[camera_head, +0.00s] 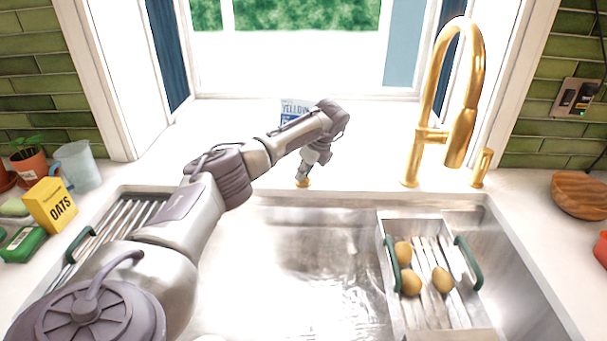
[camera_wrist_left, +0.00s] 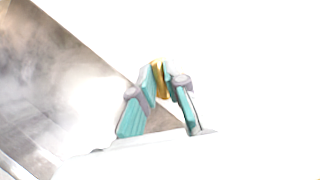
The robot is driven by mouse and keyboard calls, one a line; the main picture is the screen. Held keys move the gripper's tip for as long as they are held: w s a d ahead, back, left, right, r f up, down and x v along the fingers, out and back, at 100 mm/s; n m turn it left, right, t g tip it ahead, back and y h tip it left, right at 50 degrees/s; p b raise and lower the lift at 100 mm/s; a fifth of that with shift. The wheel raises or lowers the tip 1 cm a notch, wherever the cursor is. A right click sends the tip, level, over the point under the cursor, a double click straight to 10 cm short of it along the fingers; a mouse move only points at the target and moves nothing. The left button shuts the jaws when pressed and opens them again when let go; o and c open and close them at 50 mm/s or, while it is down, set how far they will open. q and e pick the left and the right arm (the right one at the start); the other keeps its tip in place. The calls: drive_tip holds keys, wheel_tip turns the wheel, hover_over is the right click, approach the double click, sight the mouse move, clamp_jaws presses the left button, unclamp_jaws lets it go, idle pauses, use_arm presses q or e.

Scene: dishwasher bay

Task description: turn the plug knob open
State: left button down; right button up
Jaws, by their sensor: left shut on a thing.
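The plug knob (camera_head: 303,183) is a small gold piece on the counter at the back edge of the sink. My left gripper (camera_head: 304,176) reaches down to it from above in the head view. In the left wrist view, the fingers of my left gripper (camera_wrist_left: 160,78) are closed around the gold knob (camera_wrist_left: 160,80). The gripper covers much of the knob, and I cannot tell how far it is turned. My right gripper is in neither view.
The sink (camera_head: 310,255) holds water. A metal rack (camera_head: 433,300) with several round brownish items sits at its right. The gold faucet (camera_head: 462,130) stands at the back right. A yellow oats box (camera_head: 50,205) and a blue-white package (camera_head: 292,108) stand on the counter.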

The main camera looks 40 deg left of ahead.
use_arm(q)
drive_tip(key=n+g, duration=0.1)
drive_tip(key=n, duration=0.1)
drive_tip(key=shift+n+b, duration=0.4)
drive_tip(key=shift+n+g+h+b, duration=0.4)
drive_tip(key=shift+n+b, duration=0.35)
drive_tip(key=shift+n, duration=0.65)
drive_tip(key=shift+r, duration=0.1)
drive_tip(key=shift+a, duration=0.1)
drive_tip(key=c, duration=1.2)
unclamp_jaws()
wheel_tip(320, 180, up, 10)
